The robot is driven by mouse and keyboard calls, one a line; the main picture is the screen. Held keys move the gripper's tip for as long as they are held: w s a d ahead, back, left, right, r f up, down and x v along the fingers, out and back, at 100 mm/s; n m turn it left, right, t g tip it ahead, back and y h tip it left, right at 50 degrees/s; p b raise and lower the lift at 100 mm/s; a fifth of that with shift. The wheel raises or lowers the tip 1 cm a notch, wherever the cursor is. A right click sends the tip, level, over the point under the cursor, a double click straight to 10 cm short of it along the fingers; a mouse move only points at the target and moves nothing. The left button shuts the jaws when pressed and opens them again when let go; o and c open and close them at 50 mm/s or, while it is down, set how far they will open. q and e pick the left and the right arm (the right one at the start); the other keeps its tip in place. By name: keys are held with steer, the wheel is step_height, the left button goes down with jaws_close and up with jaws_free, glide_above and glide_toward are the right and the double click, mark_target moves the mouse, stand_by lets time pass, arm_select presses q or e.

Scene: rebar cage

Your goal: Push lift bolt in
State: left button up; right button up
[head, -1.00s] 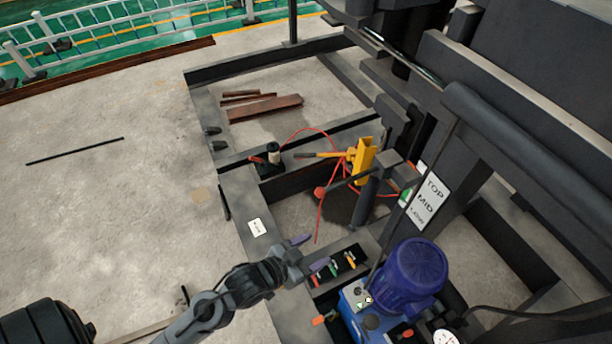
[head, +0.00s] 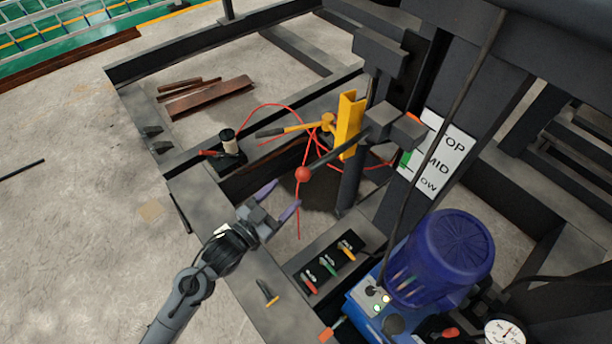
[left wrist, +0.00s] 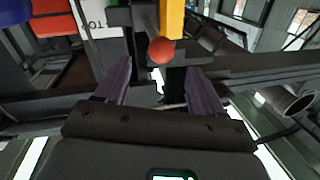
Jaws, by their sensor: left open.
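A dark rod with a red ball knob (head: 302,174) sticks out to the left from a dark post beside a yellow channel bracket (head: 349,122); it looks like the lift bolt. The knob also shows in the left wrist view (left wrist: 161,51), between and beyond my fingertips. My left gripper (head: 280,199) is open and empty, its purple fingers pointing toward the knob from the lower left. A gap appears to remain between fingers and knob. How far the bolt sits in the post cannot be told. My right gripper is not in view.
A blue pump unit (head: 440,265) with a gauge stands at the lower right. A panel of coloured levers (head: 328,266) lies near my left gripper. A TOP/MID/LOW sign (head: 437,155) hangs on the dark frame. A red hose (head: 270,106) loops behind. Open floor lies left.

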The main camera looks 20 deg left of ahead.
mark_target(307, 171)
arm_select(q)
steer(key=x, duration=1)
steer(key=shift+w+b, duration=0.3)
steer(key=shift+w, duration=0.05)
